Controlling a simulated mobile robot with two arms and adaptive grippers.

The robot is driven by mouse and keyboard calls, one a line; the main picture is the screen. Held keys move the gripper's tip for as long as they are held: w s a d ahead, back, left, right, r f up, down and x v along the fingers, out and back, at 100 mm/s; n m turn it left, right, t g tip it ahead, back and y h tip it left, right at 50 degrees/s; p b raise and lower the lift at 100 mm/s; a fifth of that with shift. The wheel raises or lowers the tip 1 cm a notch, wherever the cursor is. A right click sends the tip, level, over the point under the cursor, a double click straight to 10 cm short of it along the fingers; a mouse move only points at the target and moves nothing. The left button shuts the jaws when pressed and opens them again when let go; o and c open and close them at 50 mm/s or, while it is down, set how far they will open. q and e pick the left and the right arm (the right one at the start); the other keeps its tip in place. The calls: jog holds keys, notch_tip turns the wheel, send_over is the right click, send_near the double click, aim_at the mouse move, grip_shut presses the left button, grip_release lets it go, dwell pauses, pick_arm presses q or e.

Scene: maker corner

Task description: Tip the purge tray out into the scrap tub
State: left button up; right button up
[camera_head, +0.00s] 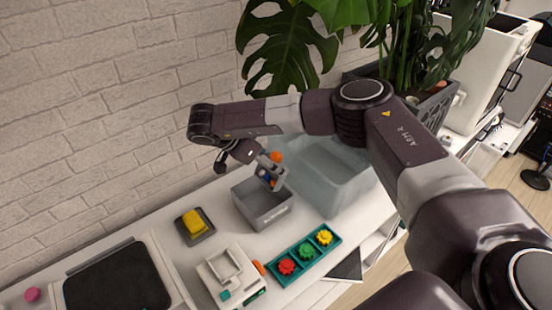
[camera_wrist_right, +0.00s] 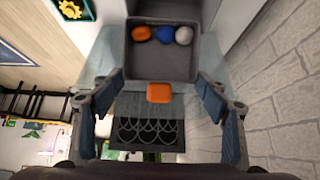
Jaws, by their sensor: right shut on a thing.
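In the right wrist view the purge tray (camera_wrist_right: 138,66) sits between my fingertips (camera_wrist_right: 160,84). An orange piece (camera_wrist_right: 140,33), a blue piece (camera_wrist_right: 164,34) and a white piece (camera_wrist_right: 184,35) lie along one end inside. My left gripper is not in view.
A large translucent tub (camera_head: 345,187) stands right of the grey tub. A teal tray (camera_head: 291,255) with colored gears, a white device (camera_head: 230,278) and a yellow block (camera_head: 194,221) are in front and left. A brick wall (camera_head: 110,90) and plant (camera_head: 290,50) stand behind.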

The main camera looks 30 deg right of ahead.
jog(key=a+h+b, duration=0.2)
jog(key=h, duration=0.1)
jog(key=shift+s+a+f+b, duration=0.1)
jog(key=shift+s+f+b, duration=0.05)
jog(key=shift+f+b, duration=0.15)
jog(key=shift+a+t+h+b, duration=0.3)
jog(key=shift+h+b, duration=0.1)
jog(key=shift+h, duration=0.2)
jog(key=a+h, duration=0.2)
jog(key=h, duration=0.1)
jog(key=a+f+h, duration=0.1)
jog(key=h, duration=0.1)
jog(key=shift+s+t, duration=0.3)
jog(key=shift+r, duration=0.1)
dwell(0.3)
